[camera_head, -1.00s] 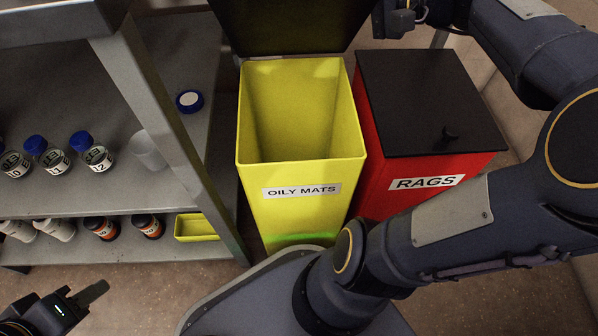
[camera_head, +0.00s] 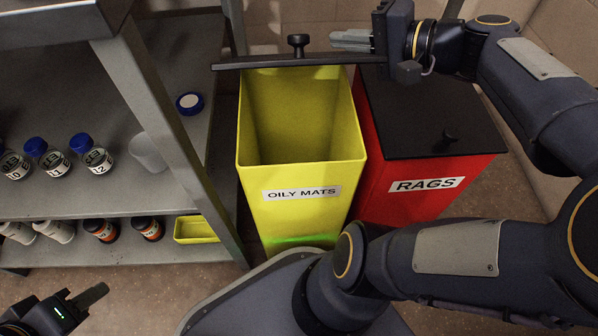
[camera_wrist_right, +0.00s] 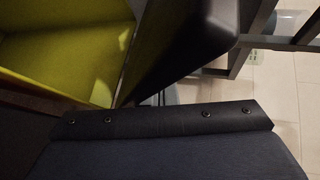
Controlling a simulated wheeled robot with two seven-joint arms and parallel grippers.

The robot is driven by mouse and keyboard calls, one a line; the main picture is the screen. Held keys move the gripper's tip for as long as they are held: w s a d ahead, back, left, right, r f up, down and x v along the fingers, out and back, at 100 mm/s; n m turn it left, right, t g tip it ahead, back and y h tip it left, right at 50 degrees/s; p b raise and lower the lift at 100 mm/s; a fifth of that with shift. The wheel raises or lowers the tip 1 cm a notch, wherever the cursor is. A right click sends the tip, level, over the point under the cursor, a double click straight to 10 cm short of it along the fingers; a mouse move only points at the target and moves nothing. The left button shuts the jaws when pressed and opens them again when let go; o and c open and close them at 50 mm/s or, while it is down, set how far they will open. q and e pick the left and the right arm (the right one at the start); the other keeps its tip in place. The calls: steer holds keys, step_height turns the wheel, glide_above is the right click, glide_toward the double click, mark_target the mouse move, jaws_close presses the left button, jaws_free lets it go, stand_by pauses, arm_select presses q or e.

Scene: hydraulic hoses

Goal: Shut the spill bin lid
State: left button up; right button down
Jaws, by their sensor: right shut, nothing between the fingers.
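The yellow spill bin (camera_head: 300,215), labelled OILY MATS, stands open in the head view, its empty-looking inside visible. Its black lid (camera_head: 270,63) shows nearly edge-on above the bin's back rim, raised, with a black knob (camera_head: 298,42) on its far side. My right gripper (camera_head: 350,40) is shut and empty, behind the lid and right of the knob; whether it touches the lid is unclear. The right wrist view shows the yellow bin (camera_wrist_right: 60,45) and the dark lid (camera_wrist_right: 185,40). My left gripper (camera_head: 95,294) is low at the left, away from the bin; its opening is unclear.
A red RAGS bin (camera_head: 425,190) with a closed black lid (camera_head: 425,110) stands directly right of the yellow bin. A grey shelf (camera_head: 90,195) with several bottles, a cup (camera_head: 148,152) and a yellow tray (camera_head: 193,229) stands at the left. Bare floor shows in front.

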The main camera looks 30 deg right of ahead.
steer(key=shift+s+a+f, duration=0.4)
steer(key=shift+s+f, duration=0.05)
steer(key=shift+s, duration=0.25)
steer(key=shift+s+a+f, duration=0.35)
steer(key=shift+s+f, duration=0.1)
steer(key=shift+s, duration=0.25)
steer(key=shift+s+a+f, duration=0.15)
steer(key=shift+s+f, duration=0.05)
steer(key=shift+f, duration=0.95)
steer(key=shift+s+a+f, duration=0.1)
steer(key=shift+s+f, duration=0.1)
steer(key=shift+f, duration=0.9)
steer(key=shift+r, duration=0.1)
steer(key=shift+s+d+r+p, duration=0.15)
steer(key=shift+d+r+p, duration=0.15)
steer(key=shift+r+p, duration=0.6)
steer(key=shift+s+d+r+p, duration=0.25)
steer(key=shift+r+p, duration=0.45)
steer(key=shift+r, duration=0.35)
steer(key=shift+s+d+r+p, duration=0.1)
steer(key=shift+d+r+p, duration=0.25)
steer(key=shift+r+p, duration=0.55)
steer(key=shift+r, duration=0.1)
